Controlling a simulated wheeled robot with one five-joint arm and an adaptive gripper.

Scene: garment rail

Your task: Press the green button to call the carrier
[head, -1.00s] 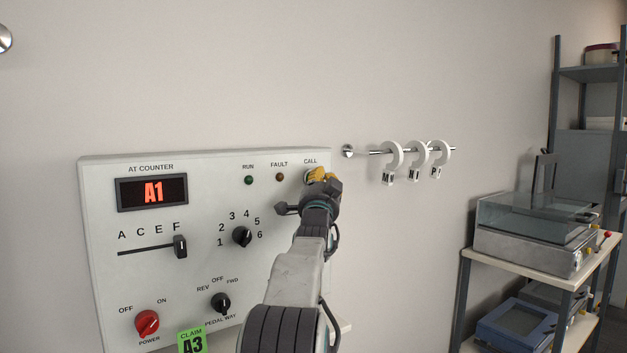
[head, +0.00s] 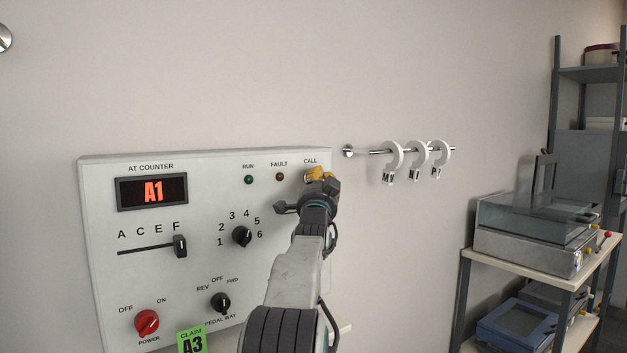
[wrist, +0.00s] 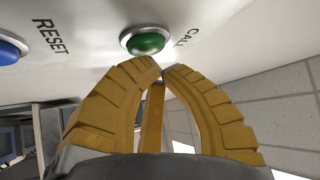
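The green CALL button (wrist: 145,41) sits in a silver ring on the panel and shows in the wrist view just beyond my fingertips. In the head view my gripper hides it under the CALL label. My gripper (wrist: 161,72) has yellow fingers whose tips meet or nearly meet, with nothing between them. The tips are right by the button's lower edge; I cannot tell whether they touch it. In the head view my gripper (head: 318,174) is at the top right of the white control panel (head: 205,180). The panel's display (head: 152,193) reads A1.
A blue RESET button (wrist: 10,50) is left of the green one in the wrist view. A slider (head: 180,246), knobs and a green claim tag A3 (head: 192,341) are on the panel. A rail with white tags (head: 414,158) and a shelf (head: 520,257) stand to the right.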

